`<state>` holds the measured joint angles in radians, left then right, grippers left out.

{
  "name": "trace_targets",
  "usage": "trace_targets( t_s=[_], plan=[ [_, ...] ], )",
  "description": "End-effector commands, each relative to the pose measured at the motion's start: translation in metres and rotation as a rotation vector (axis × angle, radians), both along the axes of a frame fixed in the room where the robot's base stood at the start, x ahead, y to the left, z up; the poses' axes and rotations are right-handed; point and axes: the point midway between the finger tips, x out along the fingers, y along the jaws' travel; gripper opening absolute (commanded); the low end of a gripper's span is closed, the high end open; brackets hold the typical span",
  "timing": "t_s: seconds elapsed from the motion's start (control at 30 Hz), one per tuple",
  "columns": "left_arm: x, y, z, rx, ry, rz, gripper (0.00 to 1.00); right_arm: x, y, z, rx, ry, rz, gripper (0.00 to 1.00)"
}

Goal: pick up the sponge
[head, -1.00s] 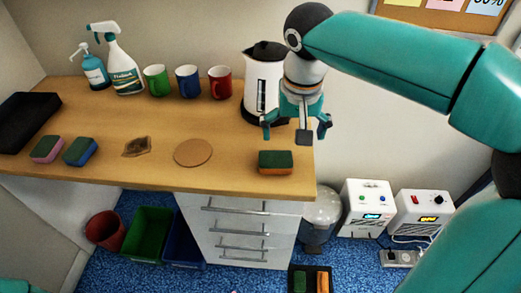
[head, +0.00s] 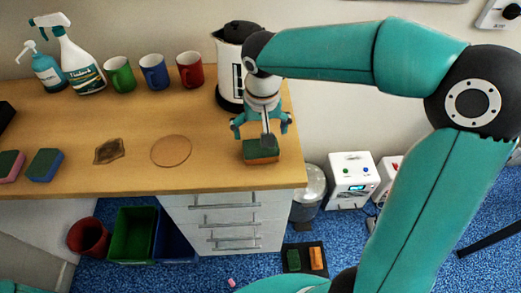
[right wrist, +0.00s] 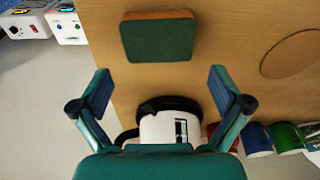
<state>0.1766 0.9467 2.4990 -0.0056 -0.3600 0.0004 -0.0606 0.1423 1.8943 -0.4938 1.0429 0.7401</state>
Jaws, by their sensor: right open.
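A sponge with a green top and orange body (head: 261,154) lies on the wooden desk near its front right corner. In the right wrist view the sponge (right wrist: 158,38) lies flat ahead of the fingers, its green side facing the camera. My left gripper is out of view.
A kettle (head: 229,62) stands close behind the gripper. The desk's front edge is close to the sponge.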

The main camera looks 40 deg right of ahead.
Motion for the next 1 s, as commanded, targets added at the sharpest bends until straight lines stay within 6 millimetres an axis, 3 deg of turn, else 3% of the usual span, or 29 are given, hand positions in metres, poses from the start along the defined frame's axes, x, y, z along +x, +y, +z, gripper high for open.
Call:
trace_targets(
  t_s=[0.33,0.6,0.9,1.0],
  plan=[
    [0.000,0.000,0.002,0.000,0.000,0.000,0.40,0.000,0.000,-0.026,0.000,0.003,0.001,1.00],
    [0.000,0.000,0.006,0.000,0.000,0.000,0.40,0.000,-0.001,-0.063,0.000,0.003,0.002,1.00],
    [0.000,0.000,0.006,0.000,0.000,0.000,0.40,0.002,-0.001,-0.068,0.002,-0.001,0.003,1.00],
    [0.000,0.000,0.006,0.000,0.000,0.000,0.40,0.002,-0.001,-0.068,0.001,-0.001,0.003,0.83]
  ],
)
